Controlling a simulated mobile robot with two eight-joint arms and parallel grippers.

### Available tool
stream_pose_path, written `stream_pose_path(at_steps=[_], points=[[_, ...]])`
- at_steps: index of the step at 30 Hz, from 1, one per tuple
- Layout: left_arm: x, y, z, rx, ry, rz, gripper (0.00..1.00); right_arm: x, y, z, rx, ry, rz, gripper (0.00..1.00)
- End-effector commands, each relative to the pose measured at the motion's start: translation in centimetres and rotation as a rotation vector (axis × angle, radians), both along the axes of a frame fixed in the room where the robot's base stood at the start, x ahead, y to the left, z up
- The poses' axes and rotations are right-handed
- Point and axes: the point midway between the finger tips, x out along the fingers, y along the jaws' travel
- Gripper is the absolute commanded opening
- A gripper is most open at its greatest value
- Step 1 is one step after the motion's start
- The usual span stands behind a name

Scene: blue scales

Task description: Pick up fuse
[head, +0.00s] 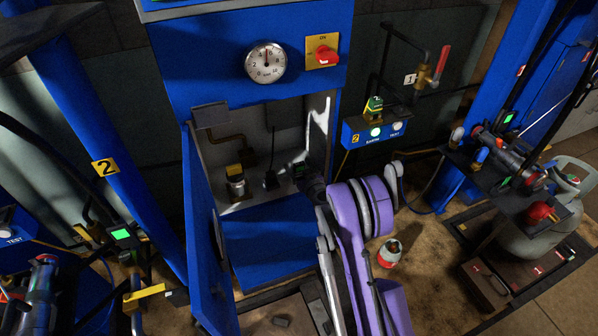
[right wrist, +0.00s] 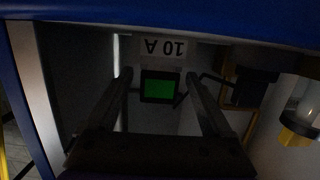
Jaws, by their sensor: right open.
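A small dark block with a green face (right wrist: 158,90), which looks like the fuse, sits below an upside-down "10 A" label (right wrist: 161,48) in the right wrist view. My right gripper (right wrist: 158,76) is open, with one finger on each side of the block. I cannot tell whether the fingers touch it. In the head view my right gripper (head: 283,170) reaches into the blue cabinet (head: 180,65) from the right. The fuse cannot be made out there. My left gripper is not in view.
Inside the cabinet a yellow-topped cylinder (head: 236,182) and a black upright part (head: 271,180) stand left of the gripper. The blue door (head: 203,240) hangs open at left. A gauge (head: 266,63) and red switch (head: 326,55) are above. A red-and-white object (head: 390,253) is on the floor.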

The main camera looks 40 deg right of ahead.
Motion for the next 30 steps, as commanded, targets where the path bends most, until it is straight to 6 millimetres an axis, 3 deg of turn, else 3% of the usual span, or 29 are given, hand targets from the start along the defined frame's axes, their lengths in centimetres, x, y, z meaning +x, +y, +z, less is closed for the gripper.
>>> stream_pose_path(at_steps=[6,14,27,30], points=[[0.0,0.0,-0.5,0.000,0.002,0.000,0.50,2.3,-0.8,-0.6,0.000,0.000,0.001,0.85],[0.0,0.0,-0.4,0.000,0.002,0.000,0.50,2.5,-0.8,-0.5,0.000,0.000,0.000,0.83],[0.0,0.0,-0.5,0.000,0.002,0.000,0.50,2.4,-0.8,-0.5,0.000,0.000,0.000,0.04],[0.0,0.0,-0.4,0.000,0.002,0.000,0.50,2.4,-0.8,-0.5,0.000,0.000,0.000,0.00]])
